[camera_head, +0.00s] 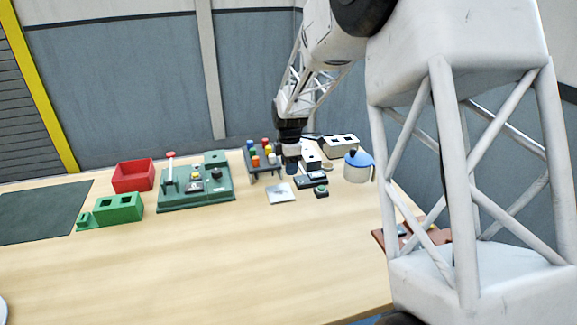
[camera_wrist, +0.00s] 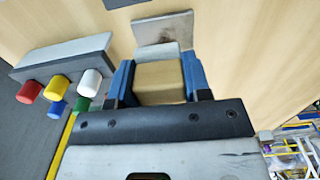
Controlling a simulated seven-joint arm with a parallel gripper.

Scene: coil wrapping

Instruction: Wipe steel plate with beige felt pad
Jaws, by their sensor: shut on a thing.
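My gripper (camera_wrist: 159,76) has blue fingers and is shut on the beige felt pad (camera_wrist: 160,88), which shows between them in the wrist view. A pale grey strip (camera_wrist: 156,50) shows just beyond the pad. The steel plate (camera_wrist: 166,27) lies flat on the table past the fingertips, apart from the pad in the picture. In the head view the steel plate (camera_head: 280,192) lies in front of my gripper (camera_head: 291,168), which hangs low at the back of the table. The pad is too small to make out there.
A rack of coloured pegs (camera_head: 264,168) stands close left of my gripper. A green fixture (camera_head: 196,198), a red bin (camera_head: 133,176) and a green block (camera_head: 118,209) are further left. A blue-lidded pot (camera_head: 358,167) stands to the right. The front table area is clear.

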